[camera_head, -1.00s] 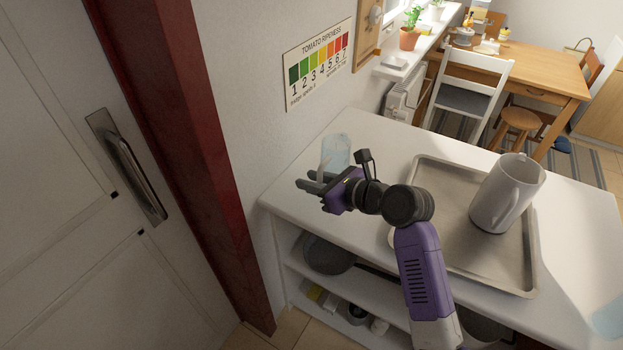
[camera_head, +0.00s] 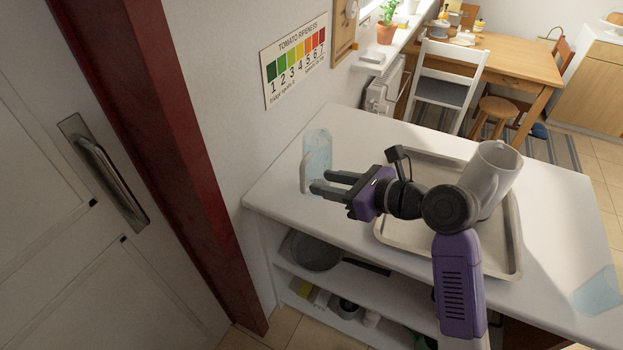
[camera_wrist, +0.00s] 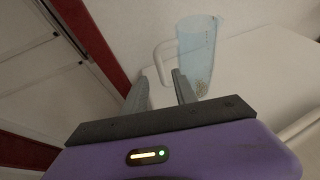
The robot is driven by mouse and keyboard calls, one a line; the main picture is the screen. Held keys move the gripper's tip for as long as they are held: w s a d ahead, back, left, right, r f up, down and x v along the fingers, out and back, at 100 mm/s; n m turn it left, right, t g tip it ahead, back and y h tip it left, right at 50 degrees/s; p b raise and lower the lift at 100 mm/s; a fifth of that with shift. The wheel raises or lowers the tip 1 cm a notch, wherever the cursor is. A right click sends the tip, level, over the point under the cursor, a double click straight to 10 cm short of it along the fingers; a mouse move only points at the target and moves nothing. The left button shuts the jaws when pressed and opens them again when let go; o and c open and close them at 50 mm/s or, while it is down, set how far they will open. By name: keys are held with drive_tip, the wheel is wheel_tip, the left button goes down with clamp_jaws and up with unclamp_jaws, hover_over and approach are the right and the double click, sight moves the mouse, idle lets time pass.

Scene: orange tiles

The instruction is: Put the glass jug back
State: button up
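The glass jug (camera_head: 318,152) is pale blue and see-through with a white handle. It stands upright on the white counter near the wall, at the counter's left end. In the wrist view the jug (camera_wrist: 197,52) is beyond the fingertips, with its handle on the left side. My gripper (camera_head: 320,182) is open and empty. Its two fingers point left in the head view, and their tips are close to the jug's handle side. In the wrist view the handle's lower part is near the gap between the fingers (camera_wrist: 158,75); I see no grip on it.
A metal tray (camera_head: 490,262) with a white pitcher (camera_head: 490,172) is on the counter, behind my arm. Pans (camera_head: 316,252) are on the shelf below. A red door post (camera_head: 165,170) and wall are left.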

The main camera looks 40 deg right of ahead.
drive_tip(key=shift+v, duration=0.9)
drive_tip(key=s+a+f+n+h, duration=0.4)
drive_tip(key=s+a+f+n, duration=0.3)
drive_tip(key=s+f+n, duration=0.6)
drive_tip(key=s+a+r+n, duration=0.3)
drive_tip(key=s+n, duration=0.4)
drive_tip(key=n, duration=0.3)
drive_tip(key=s+a+r+n+t+y, duration=0.1)
drive_tip(key=s+a+r+n, duration=0.3)
drive_tip(key=s+n, duration=0.4)
drive_tip(key=r+n, duration=0.1)
drive_tip(key=n, duration=0.1)
drive_tip(key=shift+a+r+n, duration=0.25)
drive_tip(key=shift+a+n, duration=0.05)
drive_tip(key=shift+n, duration=0.1)
drive_tip(key=shift+s, duration=0.2)
